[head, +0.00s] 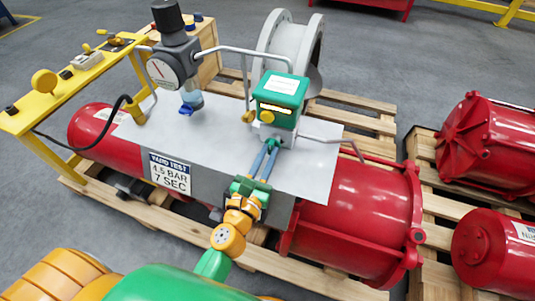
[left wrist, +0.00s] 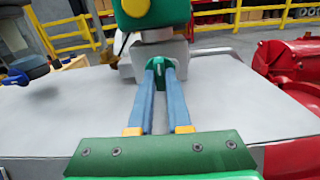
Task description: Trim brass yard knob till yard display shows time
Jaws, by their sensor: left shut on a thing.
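The green valve box (head: 282,88) stands on the grey plate, with a dark display strip (head: 275,108) whose lit characters are too small to read. A round brass knob (head: 267,117) is on its front; its lower part shows in the left wrist view (left wrist: 135,7). A second brass piece (head: 248,116) sits left of the box; I cannot tell which is the yard knob. My left gripper (head: 272,145) is below the front knob, apart from it. Its blue fingers are shut on a small green part (left wrist: 159,63) at the box's foot. My right gripper is not in view.
A gauge with a black-topped regulator (head: 163,70) stands left of the box, joined by grey pipes. A sign (head: 170,173) reads YARD TEST, 4.5 BAR, 7 SEC. The grey plate (head: 320,150) is clear right of the fingers. A grey flanged pipe (head: 290,40) stands behind.

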